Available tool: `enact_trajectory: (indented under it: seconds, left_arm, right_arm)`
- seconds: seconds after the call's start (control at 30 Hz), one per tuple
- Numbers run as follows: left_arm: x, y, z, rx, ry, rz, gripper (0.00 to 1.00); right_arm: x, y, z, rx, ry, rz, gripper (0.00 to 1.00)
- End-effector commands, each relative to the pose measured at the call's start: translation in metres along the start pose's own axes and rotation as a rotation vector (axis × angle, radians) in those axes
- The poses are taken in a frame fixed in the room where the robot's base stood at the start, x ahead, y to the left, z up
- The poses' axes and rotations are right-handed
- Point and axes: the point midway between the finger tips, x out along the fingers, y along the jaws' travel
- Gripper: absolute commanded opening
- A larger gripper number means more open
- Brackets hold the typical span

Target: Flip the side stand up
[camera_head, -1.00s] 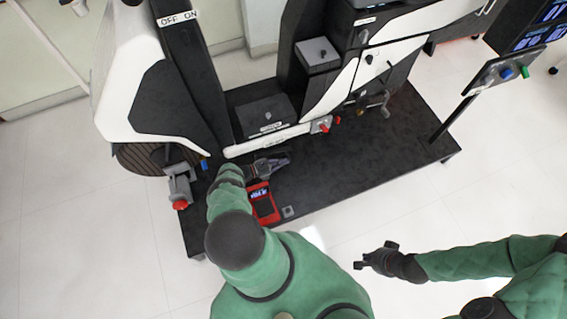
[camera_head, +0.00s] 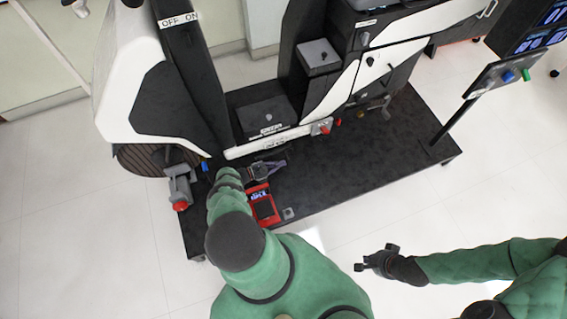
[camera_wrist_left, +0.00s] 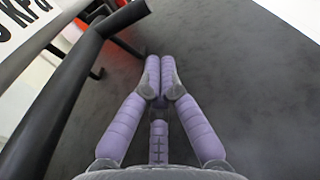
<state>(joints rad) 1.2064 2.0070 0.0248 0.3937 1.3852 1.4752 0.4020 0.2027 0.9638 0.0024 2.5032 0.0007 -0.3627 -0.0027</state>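The white and black scooter (camera_head: 135,85) stands on a black platform (camera_head: 340,165). My left gripper (camera_head: 278,165) is low beside the scooter's lower edge, above the platform. In the left wrist view its purple fingers (camera_wrist_left: 159,80) are together at the tips, with nothing seen between them. A black tube (camera_wrist_left: 62,92), which may be the side stand, runs slantwise to the left of the fingers, apart from them. I cannot pick out the side stand surely in the head view. My right gripper (camera_head: 375,261) is over the floor, away from the scooter; its finger opening is unclear.
A red device with a screen (camera_head: 263,206) lies on the platform close to my left gripper. A grey clamp with a red knob (camera_head: 180,188) is by the wheel at left. A post with a button panel (camera_head: 507,72) stands at right. The platform's middle right is clear.

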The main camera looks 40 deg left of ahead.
Motion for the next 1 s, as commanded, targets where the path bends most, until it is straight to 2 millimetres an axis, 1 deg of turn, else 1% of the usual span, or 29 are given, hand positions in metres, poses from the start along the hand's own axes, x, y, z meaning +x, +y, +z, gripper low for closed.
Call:
enact_trajectory:
  seconds: [0.03,0.3,0.4,0.5,0.6,0.7,1.0]
  left_arm:
    - [-0.010,0.001,0.000,-0.001,0.001,0.003,0.00]
    - [-0.064,0.001,0.000,0.001,0.000,0.004,0.00]
    - [-0.080,0.001,0.000,0.001,0.000,0.003,0.00]
    - [-0.092,0.001,0.000,0.000,-0.001,0.003,0.00]
    - [-0.099,0.001,0.000,0.000,-0.001,0.001,0.00]
    - [-0.103,0.000,0.000,0.000,-0.001,0.000,0.00]
    - [-0.103,0.000,0.000,0.000,-0.001,0.000,0.00]
  right_arm:
    - [0.000,0.000,0.000,0.000,0.000,0.000,0.00]
    - [0.000,0.000,0.000,0.000,0.000,0.000,0.00]
    - [0.000,0.000,0.000,0.000,0.000,0.000,0.00]
    - [0.000,0.000,0.000,0.000,0.000,0.000,0.00]
    - [0.000,0.000,0.000,0.000,0.000,0.000,0.00]
    - [0.000,0.000,0.000,0.000,0.000,0.000,0.00]
    - [0.000,0.000,0.000,0.000,0.000,0.000,0.00]
